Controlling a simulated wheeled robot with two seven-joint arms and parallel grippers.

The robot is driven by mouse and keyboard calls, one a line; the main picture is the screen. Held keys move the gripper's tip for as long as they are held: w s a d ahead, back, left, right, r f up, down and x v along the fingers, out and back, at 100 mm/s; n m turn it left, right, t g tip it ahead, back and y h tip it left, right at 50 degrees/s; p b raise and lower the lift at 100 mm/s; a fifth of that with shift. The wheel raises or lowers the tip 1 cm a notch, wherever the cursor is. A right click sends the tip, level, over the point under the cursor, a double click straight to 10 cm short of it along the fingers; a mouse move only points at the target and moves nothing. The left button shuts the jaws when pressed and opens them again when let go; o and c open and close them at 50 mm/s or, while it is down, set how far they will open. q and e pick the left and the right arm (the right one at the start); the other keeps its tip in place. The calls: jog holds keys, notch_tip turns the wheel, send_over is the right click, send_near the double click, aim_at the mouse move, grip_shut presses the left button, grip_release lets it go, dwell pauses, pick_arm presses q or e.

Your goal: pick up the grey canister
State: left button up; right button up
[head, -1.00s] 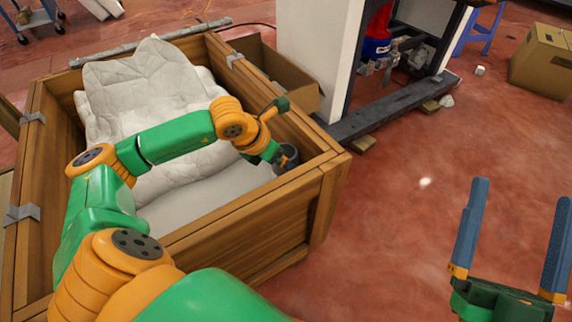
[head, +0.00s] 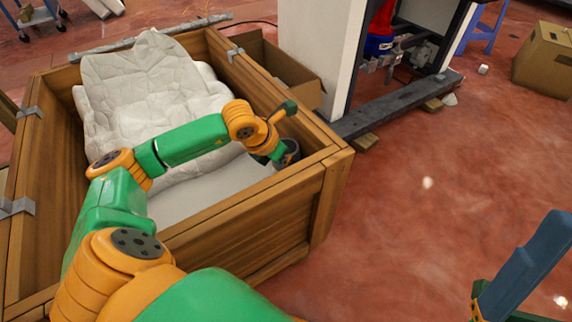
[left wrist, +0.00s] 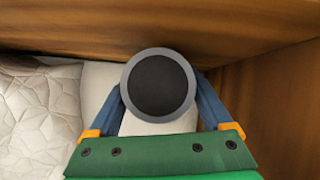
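The grey canister (head: 291,151) is at the right inner corner of the wooden crate, partly hidden by my left gripper (head: 276,155). In the left wrist view the canister (left wrist: 158,84) shows from above as a round dark top with a lighter grey rim. The blue fingers of my left gripper (left wrist: 160,108) lie on either side of it. Their tips are hidden behind the rim, so I cannot tell whether they press on it. My right gripper shows at the lower right of the head view, with one blue finger (head: 527,265) clear and the rest cut off.
The wooden crate (head: 250,212) surrounds the canister, with its walls close by. A pale, creased sack (head: 150,85) fills much of the crate. A cardboard box (head: 290,75) and a white-panelled frame (head: 318,50) stand behind. The red floor at right is mostly clear.

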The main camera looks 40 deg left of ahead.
pick_arm(q)
grip_shut()
